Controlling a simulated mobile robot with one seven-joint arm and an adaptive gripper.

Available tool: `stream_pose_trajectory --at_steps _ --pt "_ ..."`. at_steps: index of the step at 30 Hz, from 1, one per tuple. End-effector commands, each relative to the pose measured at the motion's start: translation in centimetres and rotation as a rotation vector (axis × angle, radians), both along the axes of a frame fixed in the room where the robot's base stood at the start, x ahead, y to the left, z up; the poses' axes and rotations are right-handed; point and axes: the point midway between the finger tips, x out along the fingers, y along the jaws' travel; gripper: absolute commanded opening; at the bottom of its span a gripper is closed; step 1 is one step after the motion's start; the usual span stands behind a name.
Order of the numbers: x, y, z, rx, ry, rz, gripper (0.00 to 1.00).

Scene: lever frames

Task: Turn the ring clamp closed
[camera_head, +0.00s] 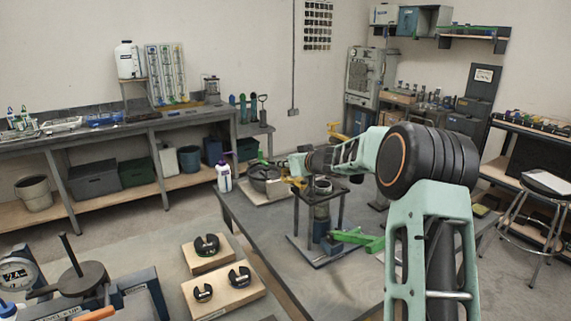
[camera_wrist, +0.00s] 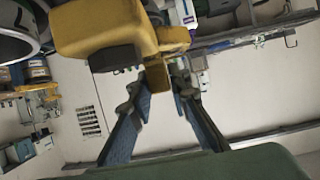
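The ring clamp is a round ring (camera_head: 322,186) on top of a dark stand, with a yellow part (camera_head: 298,182) at its left side. In the wrist view, part of a rounded rim (camera_wrist: 36,38) shows at the upper left beside a large yellow block (camera_wrist: 105,30). A narrow yellow tab (camera_wrist: 157,78) reaches down from the block. My gripper (camera_wrist: 162,88) has its two dark fingers on either side of this tab, tips close to it. Whether both fingers press on it I cannot tell. In the head view my gripper (camera_head: 297,165) is small beside the ring.
The stand is on a grey table (camera_head: 255,215). A green lever (camera_head: 357,239) sticks out low on the right. A pan (camera_head: 262,178) and a white bottle (camera_head: 224,178) are close on the left. Wooden blocks with black hooks (camera_head: 223,292) lie at the front left.

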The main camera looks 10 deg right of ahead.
Motion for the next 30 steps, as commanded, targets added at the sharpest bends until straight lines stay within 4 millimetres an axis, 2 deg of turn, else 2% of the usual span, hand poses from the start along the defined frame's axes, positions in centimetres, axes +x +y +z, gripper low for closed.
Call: stream_pose_trajectory --at_steps 1,4,19,30 --pt "0.0 0.0 0.0 0.000 0.000 0.000 0.09" --pt "0.0 0.0 0.0 0.000 0.000 0.000 0.00" --pt "0.1 -0.2 -0.2 -0.001 0.000 -0.020 0.00" --pt "0.5 -1.9 -0.6 0.001 -0.002 -0.178 0.00"
